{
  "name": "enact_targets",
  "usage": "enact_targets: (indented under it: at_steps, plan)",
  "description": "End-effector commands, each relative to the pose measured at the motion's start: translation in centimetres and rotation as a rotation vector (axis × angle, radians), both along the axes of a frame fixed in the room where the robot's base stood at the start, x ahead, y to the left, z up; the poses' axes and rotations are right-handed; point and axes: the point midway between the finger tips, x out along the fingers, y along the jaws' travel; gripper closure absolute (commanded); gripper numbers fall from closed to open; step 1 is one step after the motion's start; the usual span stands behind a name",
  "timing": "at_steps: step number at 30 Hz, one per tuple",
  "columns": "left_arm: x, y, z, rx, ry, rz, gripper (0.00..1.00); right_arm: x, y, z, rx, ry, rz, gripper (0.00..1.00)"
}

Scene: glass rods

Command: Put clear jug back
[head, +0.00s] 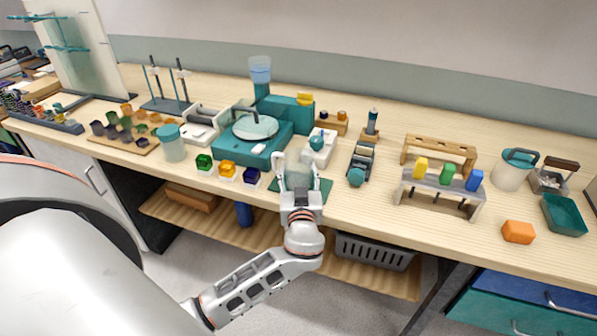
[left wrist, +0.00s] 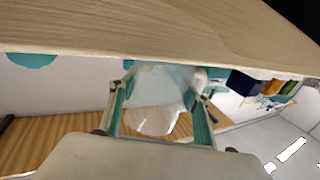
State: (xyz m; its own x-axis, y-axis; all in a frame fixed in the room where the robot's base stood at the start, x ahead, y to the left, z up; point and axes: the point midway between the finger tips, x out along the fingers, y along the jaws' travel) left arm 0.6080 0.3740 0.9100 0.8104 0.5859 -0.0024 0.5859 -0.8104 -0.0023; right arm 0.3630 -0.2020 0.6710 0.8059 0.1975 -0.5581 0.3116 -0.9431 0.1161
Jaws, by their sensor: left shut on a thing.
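A clear, see-through jug (head: 298,172) is at the front edge of the bench, in front of the teal machine, at a teal mat (head: 325,187). My left gripper (head: 298,183) is shut on it from the front side. In the left wrist view the pale jug (left wrist: 155,100) sits between the two fingers of my left gripper (left wrist: 160,108). I cannot tell whether the jug's base touches the mat or is a little above it. My right gripper is not in view.
Green, orange and purple blocks (head: 228,171) stand left of the jug. The teal machine (head: 262,140) is behind it, and a teal-ended device (head: 357,170) stands to the right. A wooden rack (head: 438,154) is further right. An orange block (head: 518,232) lies near the front edge.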

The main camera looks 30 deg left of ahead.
Motion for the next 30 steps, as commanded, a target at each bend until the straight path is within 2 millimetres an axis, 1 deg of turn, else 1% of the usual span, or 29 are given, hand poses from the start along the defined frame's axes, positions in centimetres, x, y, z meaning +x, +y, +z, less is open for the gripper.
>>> enact_targets:
  at_steps: [8, 12, 13, 14, 15, 23, 27, 30]
  plan:
    - [0.0, 0.0, -0.1, 0.000, -0.003, 0.000, 0.79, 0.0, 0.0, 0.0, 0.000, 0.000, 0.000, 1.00]
    - [0.0, 0.0, -0.4, -0.001, -0.002, 0.000, 0.79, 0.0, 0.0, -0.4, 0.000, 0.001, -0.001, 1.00]
    - [0.0, 0.0, -0.4, -0.002, -0.001, 0.000, 0.47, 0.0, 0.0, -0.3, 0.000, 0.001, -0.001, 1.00]
    - [0.0, 0.0, -0.4, -0.002, -0.001, 0.000, 0.39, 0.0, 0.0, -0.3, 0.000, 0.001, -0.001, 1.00]
    - [0.0, 0.0, -0.3, -0.002, -0.001, 0.000, 0.36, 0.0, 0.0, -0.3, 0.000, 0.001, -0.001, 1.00]
    - [0.0, 0.0, -0.3, -0.002, -0.001, 0.000, 0.36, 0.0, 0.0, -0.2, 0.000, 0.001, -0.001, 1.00]
    - [-0.1, 0.0, 0.0, -0.001, -0.001, 0.000, 0.36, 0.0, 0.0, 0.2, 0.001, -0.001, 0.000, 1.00]
    - [-1.2, -0.9, -0.4, -0.005, 0.001, -0.002, 0.36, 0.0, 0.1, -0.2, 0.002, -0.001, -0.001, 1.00]
